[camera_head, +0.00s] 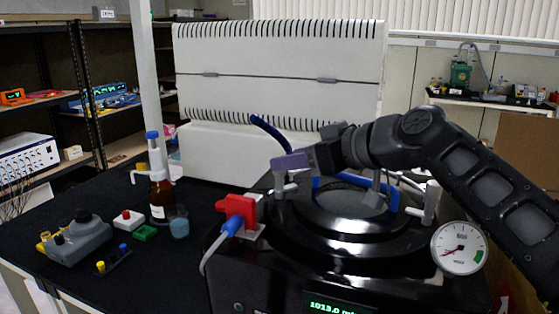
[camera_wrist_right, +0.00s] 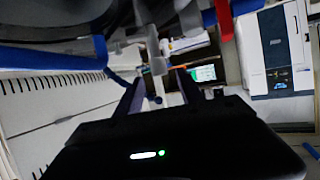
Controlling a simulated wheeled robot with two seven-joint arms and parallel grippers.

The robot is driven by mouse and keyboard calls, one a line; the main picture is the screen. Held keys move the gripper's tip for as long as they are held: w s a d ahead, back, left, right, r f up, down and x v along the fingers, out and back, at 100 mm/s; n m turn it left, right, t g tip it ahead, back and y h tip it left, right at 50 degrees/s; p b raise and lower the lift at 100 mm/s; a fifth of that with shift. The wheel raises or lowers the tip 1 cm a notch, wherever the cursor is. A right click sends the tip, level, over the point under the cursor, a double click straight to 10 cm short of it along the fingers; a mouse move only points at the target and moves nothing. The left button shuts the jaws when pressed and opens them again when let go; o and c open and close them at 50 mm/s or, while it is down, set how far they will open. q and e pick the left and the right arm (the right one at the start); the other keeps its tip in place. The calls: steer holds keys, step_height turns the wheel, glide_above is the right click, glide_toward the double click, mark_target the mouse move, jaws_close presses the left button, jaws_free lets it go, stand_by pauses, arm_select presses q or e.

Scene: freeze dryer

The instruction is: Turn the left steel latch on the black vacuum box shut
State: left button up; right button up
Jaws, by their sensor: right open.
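The black vacuum box (camera_head: 285,262) stands at the front right, with a round dark lid on top and a blue handle (camera_head: 395,195). The left steel latch (camera_head: 279,183) is a grey post at the lid's left edge. My right gripper (camera_head: 286,162) is open right above and beside this latch, and its finger hides the latch's top. In the right wrist view a grey latch part (camera_wrist_right: 154,62) appears near the space between the fingers of my right gripper (camera_wrist_right: 158,92). I cannot tell whether they touch. My left gripper is not in view.
A second latch (camera_head: 429,203) and a round gauge (camera_head: 459,248) are at the box's right. A red valve (camera_head: 238,210) with a blue-ended hose is close at its left. A brown bottle (camera_head: 160,195) and a grey device (camera_head: 78,240) stand on the black table.

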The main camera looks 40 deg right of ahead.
steer(key=x, duration=0.4)
steer(key=shift+w+f, duration=0.1)
steer(key=shift+c, duration=0.5)
jaws_close()
